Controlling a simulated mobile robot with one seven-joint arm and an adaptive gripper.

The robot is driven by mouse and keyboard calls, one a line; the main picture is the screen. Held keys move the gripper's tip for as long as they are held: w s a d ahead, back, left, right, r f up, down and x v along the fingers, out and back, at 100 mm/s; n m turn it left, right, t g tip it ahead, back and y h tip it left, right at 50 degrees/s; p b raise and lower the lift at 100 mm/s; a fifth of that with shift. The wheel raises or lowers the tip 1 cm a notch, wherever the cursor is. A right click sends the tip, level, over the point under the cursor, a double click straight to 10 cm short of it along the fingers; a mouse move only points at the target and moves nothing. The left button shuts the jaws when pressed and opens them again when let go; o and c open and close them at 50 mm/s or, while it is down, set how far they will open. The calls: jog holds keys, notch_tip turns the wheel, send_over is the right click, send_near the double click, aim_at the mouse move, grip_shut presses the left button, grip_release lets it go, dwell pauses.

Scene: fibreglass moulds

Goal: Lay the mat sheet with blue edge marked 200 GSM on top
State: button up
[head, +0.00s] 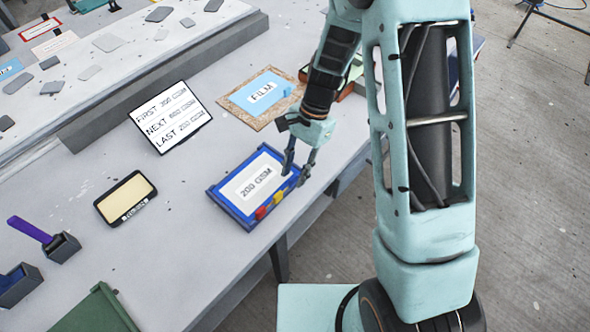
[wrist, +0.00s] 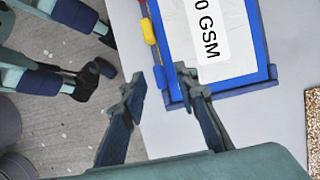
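The mat sheet marked 200 GSM (head: 240,196) is pale with a white label and a blue border, and lies flat near the table's front edge. Red and yellow tabs (head: 268,208) show along its near side. The sheet also shows in the wrist view (wrist: 238,62), cut off at the top. My gripper (head: 296,174) is at its right end, fingers pointing down. In the wrist view my gripper (wrist: 163,80) is open, with one finger by the blue border's corner and the other outside it.
A sign (head: 171,117) lists FIRST, NEXT and LAST weights. A blue FILM sheet (head: 262,92) lies on a chipboard panel (head: 236,103). A black-rimmed tray (head: 125,198), a purple-handled tool (head: 30,230) and a green item (head: 95,312) are at left. Bare tabletop (head: 165,245) lies between.

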jog(key=shift+r, duration=0.1)
jog(key=v, duration=1.2)
